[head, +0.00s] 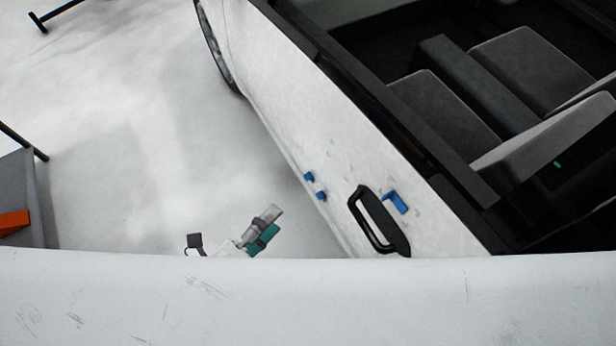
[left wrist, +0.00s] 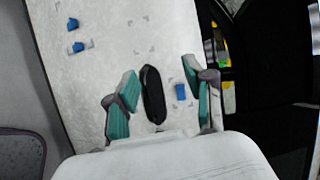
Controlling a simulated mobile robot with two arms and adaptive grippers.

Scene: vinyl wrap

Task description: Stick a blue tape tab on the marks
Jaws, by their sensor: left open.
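The car's white door panel (head: 290,110) carries faint grey corner marks; some marks (left wrist: 147,19) show in the left wrist view. Two small blue tape tabs, one (head: 309,177) above the other (head: 321,196), sit near the panel's left edge. Another blue tab (head: 395,201) lies just right of the black door handle (head: 378,220). My left gripper (head: 264,230) is open, left of the panel in the head view. In the left wrist view its teal fingers (left wrist: 160,78) frame the handle and a blue tab (left wrist: 180,92), apparently without gripping either. My right gripper is out of view.
A grey surface (head: 22,185) with an orange object (head: 14,222) stands at the left edge. The pale floor (head: 130,130) between it and the car is clear. Car seats (head: 440,105) show through the opening above the door.

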